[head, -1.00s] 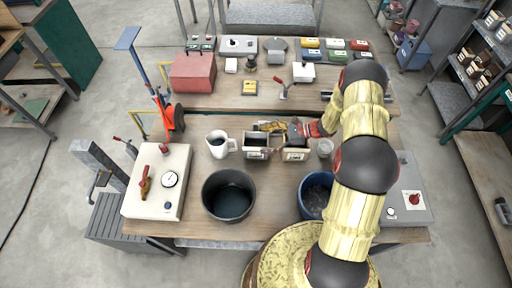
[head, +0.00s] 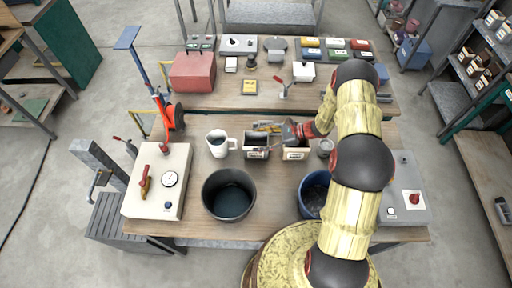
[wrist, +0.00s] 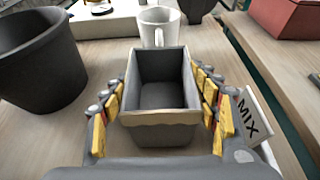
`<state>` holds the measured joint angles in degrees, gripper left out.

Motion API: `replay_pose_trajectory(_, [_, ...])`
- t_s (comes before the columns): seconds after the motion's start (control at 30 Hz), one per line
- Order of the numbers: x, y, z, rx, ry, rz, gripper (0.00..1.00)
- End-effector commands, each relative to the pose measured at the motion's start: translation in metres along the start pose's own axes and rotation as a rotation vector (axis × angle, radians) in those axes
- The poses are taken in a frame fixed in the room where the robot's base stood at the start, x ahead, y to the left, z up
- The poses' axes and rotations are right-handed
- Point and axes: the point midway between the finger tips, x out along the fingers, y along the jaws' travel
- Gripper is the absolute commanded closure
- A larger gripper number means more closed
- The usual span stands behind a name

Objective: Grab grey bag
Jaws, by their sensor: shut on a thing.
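The grey bag (wrist: 163,133) is an open-topped, box-shaped bag with a pale rim, upright and dark inside. In the wrist view it stands between the yellow-and-grey fingers of my gripper (wrist: 158,82), one finger along each side. My gripper is shut on it. In the head view the grey bag (head: 256,152) is on the front table, and my gripper (head: 268,132) reaches to it from the right. Part of its top is hidden by the fingers.
A second bag (head: 295,154), marked MIX in the wrist view (wrist: 252,118), stands just right. A white mug (head: 217,146) is left, a dark bucket (head: 229,196) in front and a blue bucket (head: 312,197) front right. A grey cup (head: 325,147) is right.

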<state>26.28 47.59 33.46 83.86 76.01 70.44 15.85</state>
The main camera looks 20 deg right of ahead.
Motion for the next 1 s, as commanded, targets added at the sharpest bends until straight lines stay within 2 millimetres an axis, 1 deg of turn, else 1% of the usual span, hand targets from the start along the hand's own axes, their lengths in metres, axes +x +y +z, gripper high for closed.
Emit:
replay_pose_trajectory(0.07, [0.0,0.0,-0.0001,0.0,0.0,0.0,0.56])
replay_pose_trajectory(0.83, [0.0001,0.0002,-0.0003,0.0,0.0,0.0,0.99])
replay_pose_trajectory(1.0, [-0.0001,-0.0003,0.0004,-0.001,-0.001,0.0,1.0])
